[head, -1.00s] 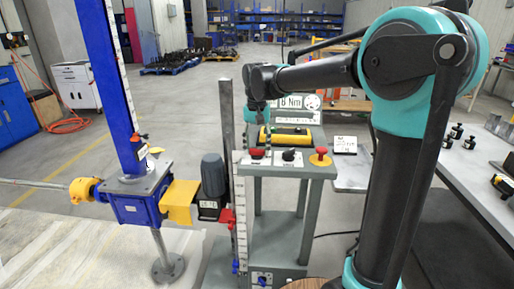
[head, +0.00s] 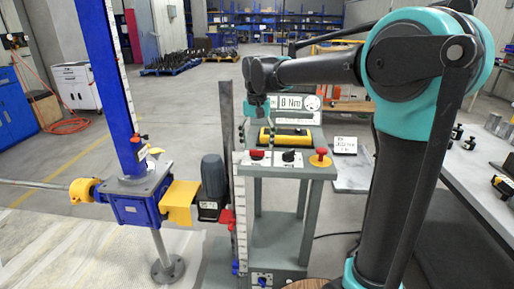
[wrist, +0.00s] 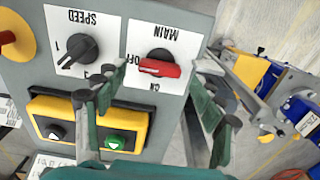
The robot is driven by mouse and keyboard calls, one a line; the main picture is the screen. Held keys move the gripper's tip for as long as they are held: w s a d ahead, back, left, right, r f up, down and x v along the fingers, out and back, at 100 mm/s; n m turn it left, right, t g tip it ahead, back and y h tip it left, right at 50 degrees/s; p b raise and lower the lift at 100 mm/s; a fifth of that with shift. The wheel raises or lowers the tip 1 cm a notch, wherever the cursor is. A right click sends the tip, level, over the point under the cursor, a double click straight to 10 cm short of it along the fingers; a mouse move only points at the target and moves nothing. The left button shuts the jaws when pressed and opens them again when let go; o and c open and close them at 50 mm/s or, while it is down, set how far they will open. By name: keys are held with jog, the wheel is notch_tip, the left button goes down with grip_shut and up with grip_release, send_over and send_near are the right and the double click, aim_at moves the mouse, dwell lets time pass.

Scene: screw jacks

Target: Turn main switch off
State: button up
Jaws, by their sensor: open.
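The main switch (wrist: 160,67) is a red bar knob on a black base, on a white plate marked MAIN, OFF and ON. In the wrist view its bar lies nearly across the picture; I cannot tell for sure which mark it points to. It also shows as a red spot on the grey control panel in the head view (head: 257,154). My gripper (wrist: 161,84) is open and empty, with one finger pair left of the knob and one right of it. The fingers appear apart from it. In the head view my gripper (head: 258,108) hangs over the panel's left part.
The black speed knob (wrist: 78,52) sits left of the main switch, with a red stop button (wrist: 6,38) beyond it. A yellow button box (wrist: 98,121) lies near the left finger. The blue screw jack (head: 135,205) and motor (head: 212,180) stand left of the panel.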

aim_at(257, 150)
jog(key=shift+r, duration=2.9)
jog(key=shift+s, duration=0.1)
